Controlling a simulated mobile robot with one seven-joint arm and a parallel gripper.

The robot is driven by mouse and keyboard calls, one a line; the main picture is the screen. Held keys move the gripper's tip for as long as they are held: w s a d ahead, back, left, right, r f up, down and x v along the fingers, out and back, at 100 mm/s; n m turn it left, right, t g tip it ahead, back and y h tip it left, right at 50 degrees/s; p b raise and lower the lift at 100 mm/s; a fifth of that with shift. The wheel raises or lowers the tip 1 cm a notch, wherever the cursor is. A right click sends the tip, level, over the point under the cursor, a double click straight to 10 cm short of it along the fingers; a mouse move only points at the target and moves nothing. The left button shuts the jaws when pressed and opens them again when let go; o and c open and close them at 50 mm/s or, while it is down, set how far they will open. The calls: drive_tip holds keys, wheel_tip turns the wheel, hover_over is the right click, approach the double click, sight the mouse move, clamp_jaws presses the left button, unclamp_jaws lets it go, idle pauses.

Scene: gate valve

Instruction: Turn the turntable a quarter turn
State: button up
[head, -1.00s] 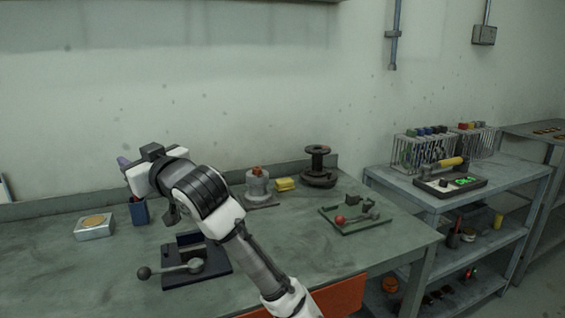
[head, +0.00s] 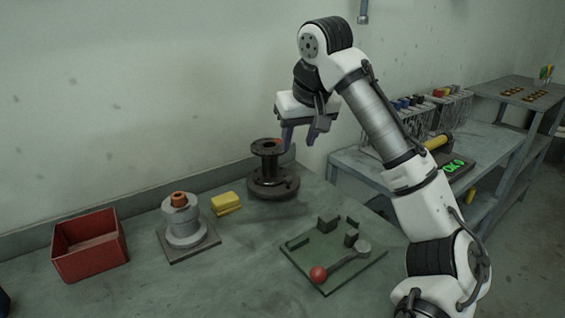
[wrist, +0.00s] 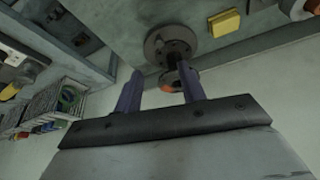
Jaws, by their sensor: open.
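A dark spool-shaped flanged body (head: 268,163) stands upright on a wide round base (head: 273,187) at the back of the bench; this base looks like the turntable. A small orange patch (head: 281,142) shows at its top rim. My gripper (head: 299,139) is open and empty, its purple fingers pointing down near the spool's top right. Whether they touch it is not clear. In the wrist view the round base (wrist: 170,38) lies beyond my gripper (wrist: 160,76), and the spool's top and orange patch (wrist: 168,86) appear between the fingers.
A grey stepped part with an orange top (head: 182,222) sits on a square plate. A yellow block (head: 226,204) lies beside it. A red bin (head: 90,246) stands left. A green fixture plate (head: 335,252) with a red-knobbed lever lies in front. Shelving with racks (head: 430,115) is right.

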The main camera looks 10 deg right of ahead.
sight(288, 178)
drive_tip(key=x, duration=1.3)
drive_tip(key=shift+w+f+p, duration=0.3)
drive_tip(key=shift+w+p, duration=0.05)
clamp_jaws()
